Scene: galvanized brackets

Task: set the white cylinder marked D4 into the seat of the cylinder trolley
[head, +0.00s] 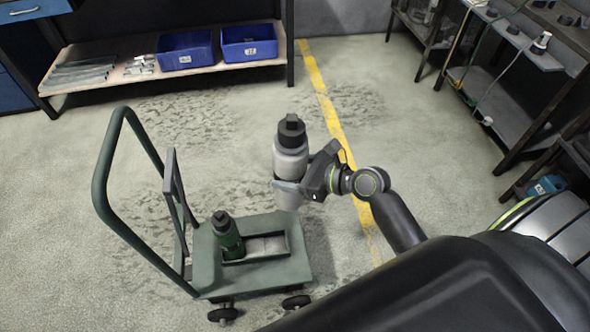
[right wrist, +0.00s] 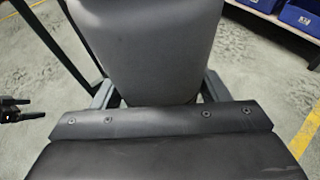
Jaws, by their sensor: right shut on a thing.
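The white cylinder (head: 291,160), with a black cap, is upright in my right gripper (head: 288,187); no marking on it is readable. The right wrist view shows its grey-looking side (right wrist: 150,45) between the fingers (right wrist: 158,92). My right gripper is shut around its lower body. The green cylinder trolley (head: 205,262) stands below and to the left. Its seat (head: 290,243) is a shallow rimmed tray with a pale bare floor at the right. The white cylinder appears raised above the tray's far right side; the exact gap cannot be told. My left gripper is not visible in the head view.
A green cylinder (head: 228,238) with a black cap stands in the tray's left part. The trolley's tall handle (head: 105,165) rises at the left. Blue bins (head: 186,52) sit on a shelf behind. Shelving (head: 540,110) lines the right. Floor around the trolley is clear.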

